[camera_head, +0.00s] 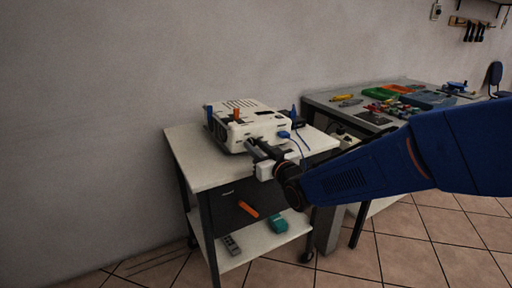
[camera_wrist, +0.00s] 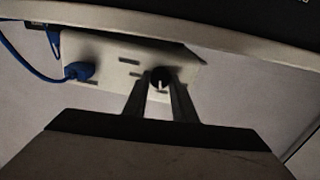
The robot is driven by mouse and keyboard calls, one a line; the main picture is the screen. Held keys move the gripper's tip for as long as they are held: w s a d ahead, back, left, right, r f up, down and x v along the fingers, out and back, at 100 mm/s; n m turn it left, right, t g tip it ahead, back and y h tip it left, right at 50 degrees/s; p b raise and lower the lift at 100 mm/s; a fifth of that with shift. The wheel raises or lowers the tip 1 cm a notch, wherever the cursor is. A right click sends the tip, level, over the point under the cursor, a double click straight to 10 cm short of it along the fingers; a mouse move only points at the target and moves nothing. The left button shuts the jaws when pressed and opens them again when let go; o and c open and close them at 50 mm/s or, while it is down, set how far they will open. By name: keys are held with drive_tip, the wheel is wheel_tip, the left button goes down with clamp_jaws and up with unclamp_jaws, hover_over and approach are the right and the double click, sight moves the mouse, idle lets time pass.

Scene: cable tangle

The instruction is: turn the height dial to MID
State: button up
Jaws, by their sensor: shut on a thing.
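A white projector-like box (camera_head: 262,122) stands on a small cart at the middle of the head view. Its connector face (camera_wrist: 115,62) fills the upper middle of the wrist view. The height dial (camera_wrist: 160,78), a small round black knob with a pale pointer line, is on that face. My gripper (camera_wrist: 160,82) is shut on the dial, one finger on each side. The pointer line looks about vertical in the wrist view. No dial lettering is readable. In the head view my gripper (camera_head: 252,145) hides the dial.
A blue plug (camera_wrist: 80,71) with a blue cable sits in the same face, beside the dial. The cart (camera_head: 190,160) has a lower shelf with a grey remote (camera_head: 231,245) and a teal object (camera_head: 277,224). A cluttered workbench (camera_head: 322,101) stands at right.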

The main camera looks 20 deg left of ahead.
drive_tip(key=o, duration=1)
drive_tip(key=shift+s+f, duration=0.1)
drive_tip(key=shift+f, duration=0.2)
drive_tip(key=shift+o, duration=0.2)
drive_tip(key=shift+r, duration=0.1)
drive_tip(key=v, duration=1.7)
drive_tip(key=shift+d, duration=0.2)
drive_tip(key=d+f+m+h, duration=0.1)
drive_tip(key=d+m+h, duration=0.15)
drive_tip(key=d, duration=0.55)
drive_tip(key=w+d+f+m+g+h, duration=0.15)
drive_tip(key=d+h, duration=0.25)
drive_tip(key=d, duration=0.5)
drive_tip(key=d+f+m+t+h, duration=0.1)
drive_tip(key=d+h, duration=0.2)
drive_tip(key=d, duration=0.5)
drive_tip(key=s+d+f+m+g+h, duration=0.2)
drive_tip(key=s+d+g, duration=0.1)
drive_tip(key=s+d, duration=0.5)
drive_tip(key=s+d+f+m+g+h, duration=0.2)
drive_tip(key=s+d+m+g, duration=0.1)
drive_tip(key=s+d, duration=0.6)
drive_tip(key=s, duration=0.3)
drive_tip(key=shift+f, duration=0.2)
